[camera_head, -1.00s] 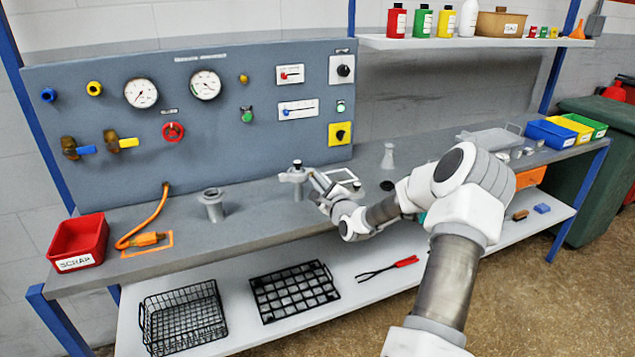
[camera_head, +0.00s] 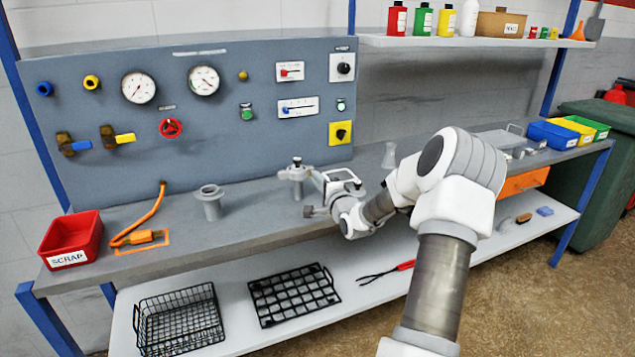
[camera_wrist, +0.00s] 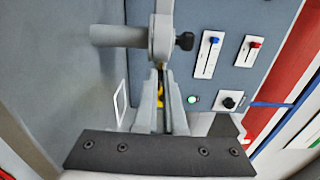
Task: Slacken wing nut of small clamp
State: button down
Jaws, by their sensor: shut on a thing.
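The small clamp (camera_wrist: 162,35) is a grey fitting at the top of a short upright port (camera_wrist: 118,36). A dark wing nut (camera_wrist: 184,41) sticks out of its upper side. In the head view the clamp (camera_head: 295,172) stands on the bench before the blue-grey panel, with the dark nut (camera_head: 297,160) on top. My gripper (camera_wrist: 162,73) comes to the clamp from its right in the head view. Its fingers are close together on the clamp's grey end piece, beside the dark nut. The contact itself is small and partly hidden by the fingers.
A second flanged port (camera_head: 210,203) stands to the left on the bench (camera_head: 245,222). The gauge panel (camera_head: 240,150) rises close behind the clamp. A conical flask (camera_head: 389,156) stands behind my arm. A red scrap bin (camera_head: 70,240) sits at the left end.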

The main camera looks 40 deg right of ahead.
jog(key=shift+n, duration=0.3)
jog(key=c, duration=1.3)
grip_release()
jog(key=shift+o, duration=0.2)
jog(key=p+v, duration=0.1)
jog(key=v, duration=1.6)
jog(key=shift+s+p, duration=0.25)
jog(key=shift+p, duration=0.15)
